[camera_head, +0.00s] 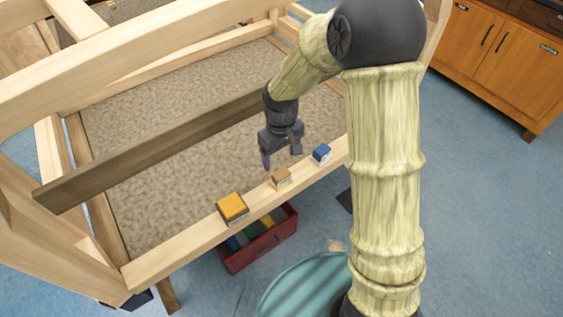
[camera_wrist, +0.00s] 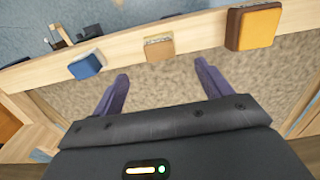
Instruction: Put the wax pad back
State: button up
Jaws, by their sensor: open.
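Three small blocks stand in a row on the front wooden rail (camera_head: 180,251). One is orange-yellow with a brown side (camera_head: 232,207), one is smaller and tan (camera_head: 281,178), and one is blue with a pale lower part (camera_head: 321,153). I cannot tell by looks alone which one is the wax pad. My gripper (camera_head: 281,160) is open and empty, just above and behind the tan block. In the wrist view the tan block (camera_wrist: 159,48) lies ahead of the gap between my purple fingers (camera_wrist: 162,72), apart from them.
A red crate (camera_head: 262,252) with several coloured items stands on the floor below the rail. A dark plank (camera_head: 150,155) crosses the frame behind my gripper. A teal round object (camera_head: 305,290) is at the front. A wooden cabinet (camera_head: 505,60) stands back right, with open blue floor before it.

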jog(key=shift+r, duration=0.3)
jog(key=shift+w, duration=0.1)
dwell(0.3)
jog(key=s+d+r+m+t, duration=0.1)
jog(key=s+d+r+m, duration=0.2)
jog(key=s+d, duration=0.3)
jog(key=s+d+r+m+t, duration=0.1)
jog(key=s+d+r+m, duration=0.2)
jog(key=s+d, duration=0.3)
jog(key=shift+s+d+r+m+t, duration=0.2)
jog(key=shift+s+d+m+t, duration=0.15)
jog(key=shift+d, duration=0.4)
